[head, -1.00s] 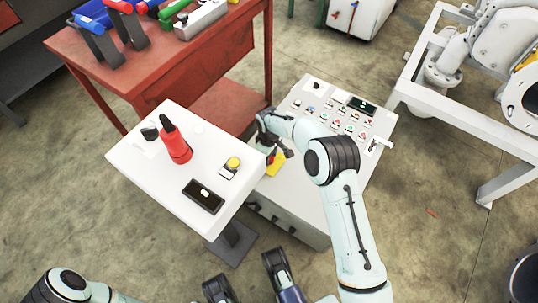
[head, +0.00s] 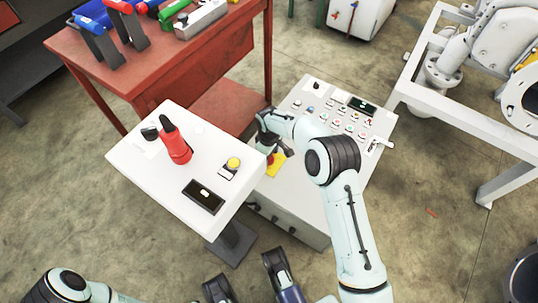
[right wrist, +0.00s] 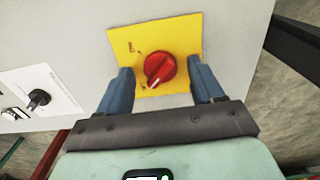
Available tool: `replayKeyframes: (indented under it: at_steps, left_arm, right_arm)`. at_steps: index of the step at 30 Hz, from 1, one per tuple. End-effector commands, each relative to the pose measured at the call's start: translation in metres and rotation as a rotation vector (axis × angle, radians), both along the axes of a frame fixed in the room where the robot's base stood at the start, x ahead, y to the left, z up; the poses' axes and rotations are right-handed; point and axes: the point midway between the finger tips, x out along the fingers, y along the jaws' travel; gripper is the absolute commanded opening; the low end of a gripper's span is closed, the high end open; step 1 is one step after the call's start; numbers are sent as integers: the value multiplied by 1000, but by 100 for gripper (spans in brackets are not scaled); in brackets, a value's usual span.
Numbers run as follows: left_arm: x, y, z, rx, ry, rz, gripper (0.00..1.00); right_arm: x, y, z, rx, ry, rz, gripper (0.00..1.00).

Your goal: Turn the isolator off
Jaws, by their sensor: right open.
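The isolator is a round red knob (right wrist: 159,68) on a square yellow plate (right wrist: 178,35), fixed to a pale grey panel. In the right wrist view the knob has a white pointer mark toward the lower left. The yellow plate (head: 276,166) also shows in the head view, near the left edge of the grey control box, partly covered by my right gripper (head: 273,149). In the right wrist view my right gripper (right wrist: 160,72) is open, its blue fingers on either side of the knob with visible gaps.
The grey control box (head: 310,205) has several buttons and a small display. A white panel (head: 145,175) with a red handle (head: 176,147) and a yellow button (head: 233,163) stands close on the left. A red table (head: 180,70) is behind.

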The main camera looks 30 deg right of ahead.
Motion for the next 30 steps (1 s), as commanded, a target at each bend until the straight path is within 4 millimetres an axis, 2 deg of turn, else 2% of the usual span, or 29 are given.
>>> replayKeyframes:
  at_steps: [5,12,18,23,30]
  left_arm:
    - [15,-2,10,3,-49,-6,43]
    - [43,-6,31,8,-143,-13,43]
    - [59,-8,44,11,-199,-17,43]
    - [65,-9,48,13,-217,-17,43]
    - [66,-9,48,13,-220,-17,43]
  right_arm:
    - [1,1,32,1,-5,1,67]
    - [1,0,88,1,-5,0,67]
    - [0,1,119,1,-3,1,67]
    - [0,0,129,1,-1,1,67]
    - [0,0,130,1,-1,1,67]
